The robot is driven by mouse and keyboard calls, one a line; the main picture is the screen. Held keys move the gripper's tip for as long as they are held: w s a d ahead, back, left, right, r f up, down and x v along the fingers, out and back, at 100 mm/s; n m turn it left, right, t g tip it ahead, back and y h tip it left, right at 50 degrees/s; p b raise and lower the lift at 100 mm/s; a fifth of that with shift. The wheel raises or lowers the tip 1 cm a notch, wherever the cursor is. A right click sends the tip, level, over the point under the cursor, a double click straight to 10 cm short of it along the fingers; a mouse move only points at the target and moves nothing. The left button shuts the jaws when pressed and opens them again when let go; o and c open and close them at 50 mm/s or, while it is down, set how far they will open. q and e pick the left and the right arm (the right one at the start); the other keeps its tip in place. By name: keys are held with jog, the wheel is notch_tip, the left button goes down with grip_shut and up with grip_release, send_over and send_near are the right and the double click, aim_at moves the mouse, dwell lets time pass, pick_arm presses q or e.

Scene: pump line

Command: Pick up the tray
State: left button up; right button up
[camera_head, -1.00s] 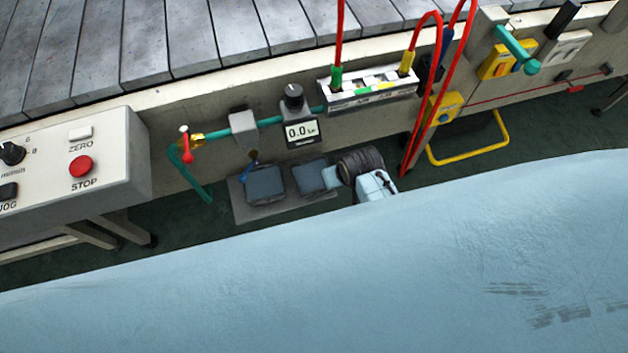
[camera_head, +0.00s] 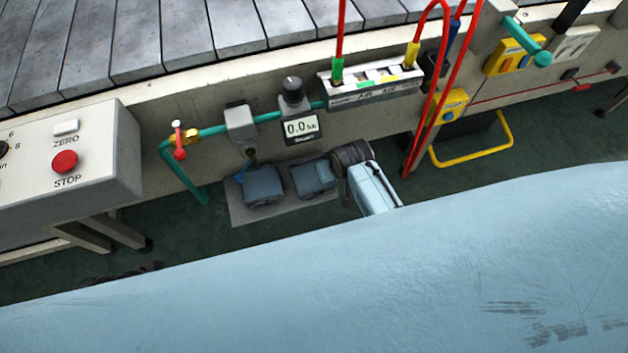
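No tray shows in the view. Neither of my grippers can be made out. A large, smooth pale-blue surface fills the lower part of the picture and hides what lies below it; it looks like part of my own body. A smaller pale-blue piece (camera_head: 372,188) with a dark ribbed end (camera_head: 351,156) shows just above its edge; I cannot tell what it belongs to.
A control box with a red STOP button (camera_head: 64,162) stands at the left. A teal pipe (camera_head: 212,130), pressure display (camera_head: 300,127) and red hoses (camera_head: 434,100) run along the slatted conveyor's (camera_head: 215,32) side. Two blue-grey units (camera_head: 262,186) (camera_head: 313,177) sit on a floor plate. A yellow loop (camera_head: 508,140) juts out.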

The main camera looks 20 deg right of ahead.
jog(key=shift+c, duration=0.4)
grip_shut()
jog(key=shift+r, duration=0.1)
